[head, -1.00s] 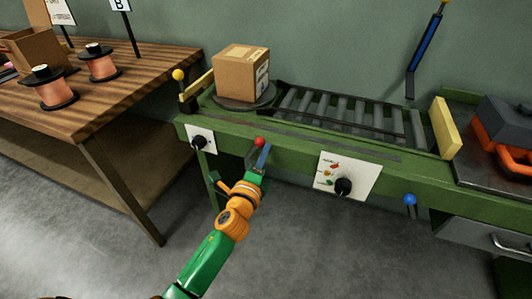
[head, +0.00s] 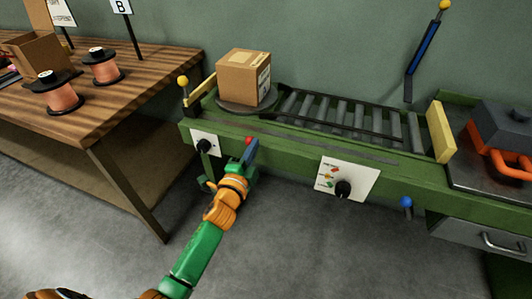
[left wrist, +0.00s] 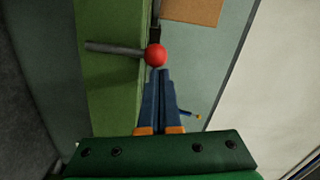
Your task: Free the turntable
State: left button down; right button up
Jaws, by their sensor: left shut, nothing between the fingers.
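The dark round turntable (head: 232,106) is set in the left end of the green bench (head: 300,140). A cardboard box (head: 243,78) stands on it and hides most of its top. A lever with a red ball knob (head: 249,141) sticks out at the bench's front edge, below the box. My left gripper (head: 251,150) is shut and empty, with its blue fingertips right at the knob. In the left wrist view the red knob (left wrist: 156,55) is just beyond the closed fingertips (left wrist: 160,74); I cannot tell if they touch. My right gripper is not in view.
Dial panels (head: 347,179) are on the bench front. Rollers (head: 340,112) run right to a yellow block (head: 440,132). A wooden table (head: 120,90) with copper spools stands left.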

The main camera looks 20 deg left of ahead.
pick_arm(q)
jog(key=a+n, duration=0.1)
jog(key=a+n+p, duration=0.1)
jog(key=shift+a+r+n, duration=0.25)
jog(key=shift+n, duration=0.15)
jog(key=shift+a+f+n+p, duration=0.15)
jog(key=shift+a+n+p, duration=0.2)
jog(key=shift+a+n, duration=0.4)
jog(key=shift+a+f+n+p, duration=0.1)
jog(key=shift+a+n+p, duration=0.25)
jog(key=shift+a+n, duration=0.35)
jog(key=shift+d, duration=0.1)
